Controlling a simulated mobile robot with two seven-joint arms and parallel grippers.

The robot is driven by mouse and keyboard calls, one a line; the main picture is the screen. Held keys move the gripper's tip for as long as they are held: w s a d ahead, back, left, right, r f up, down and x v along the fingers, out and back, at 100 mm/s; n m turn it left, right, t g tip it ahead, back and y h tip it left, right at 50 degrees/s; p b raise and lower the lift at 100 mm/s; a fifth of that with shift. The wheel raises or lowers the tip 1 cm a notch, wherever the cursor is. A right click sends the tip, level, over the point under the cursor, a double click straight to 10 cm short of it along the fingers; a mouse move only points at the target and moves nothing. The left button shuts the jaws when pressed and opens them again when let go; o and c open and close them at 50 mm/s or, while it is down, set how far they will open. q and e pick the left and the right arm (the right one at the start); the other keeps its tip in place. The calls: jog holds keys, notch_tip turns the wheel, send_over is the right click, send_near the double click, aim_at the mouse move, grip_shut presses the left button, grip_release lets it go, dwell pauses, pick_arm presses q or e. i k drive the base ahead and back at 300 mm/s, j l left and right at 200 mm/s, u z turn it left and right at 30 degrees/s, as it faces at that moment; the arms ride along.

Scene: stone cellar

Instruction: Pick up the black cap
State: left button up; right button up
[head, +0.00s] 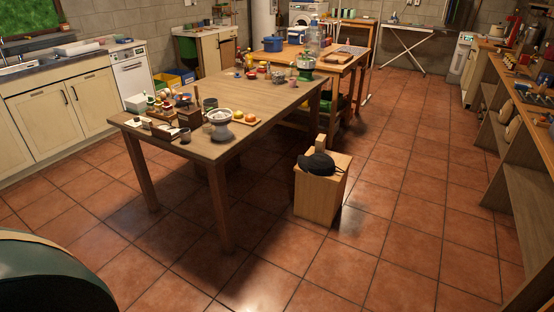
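The black cap (318,163) lies on top of a light wooden box-like stand (317,198) on the tiled floor, to the right of the long wooden table. The cap looks dark and rounded, and its lower edge hangs over the front of the stand's top. A small wooden block-like piece (321,142) stands up just behind the cap. Neither of my grippers shows in the head view.
A long wooden table (262,113) with dishes and small items stands left of the stand. A second workbench (339,66) is behind it. Wooden shelving (524,180) runs along the right. The tiled floor (400,220) between stand and shelving is clear.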

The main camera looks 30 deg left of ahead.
aim_at(321, 164)
jog(key=i+l+u, duration=0.1)
jog(key=i+u, duration=0.15)
jog(key=i, duration=0.15)
jog(key=i+l+u, duration=0.15)
jog(key=i+u, duration=0.15)
jog(key=i+l+u, duration=0.25)
jog(key=i, duration=0.2)
jog(key=i+l, duration=0.4)
jog(key=i, duration=0.15)
jog(key=i+l+u, duration=0.1)
jog(key=i+l, duration=0.3)
jog(key=i, duration=0.15)
jog(key=i+l, duration=0.15)
jog(key=i, duration=0.3)
jog(key=i+l, duration=0.1)
jog(key=i, duration=0.35)
jog(key=i+l, duration=0.15)
jog(key=i, duration=0.3)
